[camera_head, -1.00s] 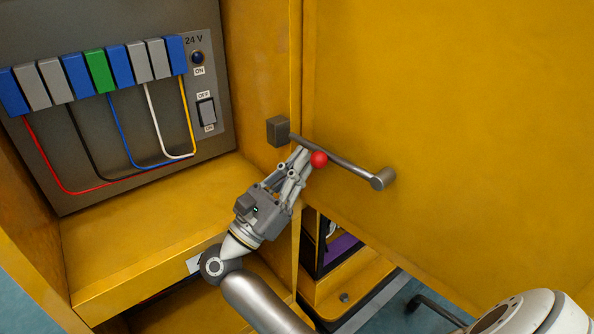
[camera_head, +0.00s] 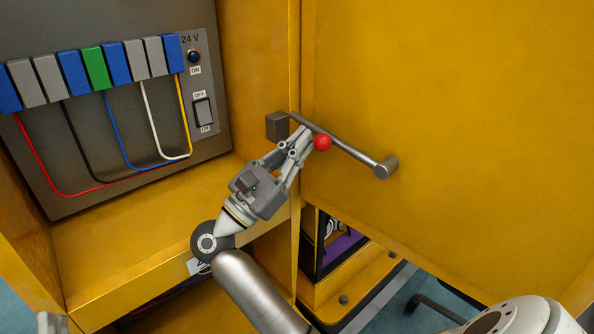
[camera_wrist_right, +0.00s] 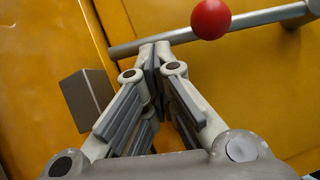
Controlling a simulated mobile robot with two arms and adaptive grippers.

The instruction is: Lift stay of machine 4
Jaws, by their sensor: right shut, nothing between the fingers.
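The stay is a grey metal rod (camera_head: 350,150) with a red ball (camera_head: 322,143) on it. It runs in front of the yellow door from a round pivot (camera_head: 386,167) at its right to a free-looking left end by a dark grey block (camera_head: 278,126). My right gripper (camera_head: 304,132) is shut and empty, with its fingertips at the rod just left of the ball. In the right wrist view the rod (camera_wrist_right: 262,18) passes at the closed fingertips (camera_wrist_right: 155,48), seemingly touching them, and the ball (camera_wrist_right: 211,19) is right of them. My left gripper is not seen.
A yellow cabinet at left holds a grey panel (camera_head: 150,175) with coloured terminals, wires and a 24 V switch (camera_head: 203,112). The cabinet's upright edge (camera_head: 294,220) is close beside my right gripper. A low opening with a purple surface (camera_head: 342,250) lies below the door.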

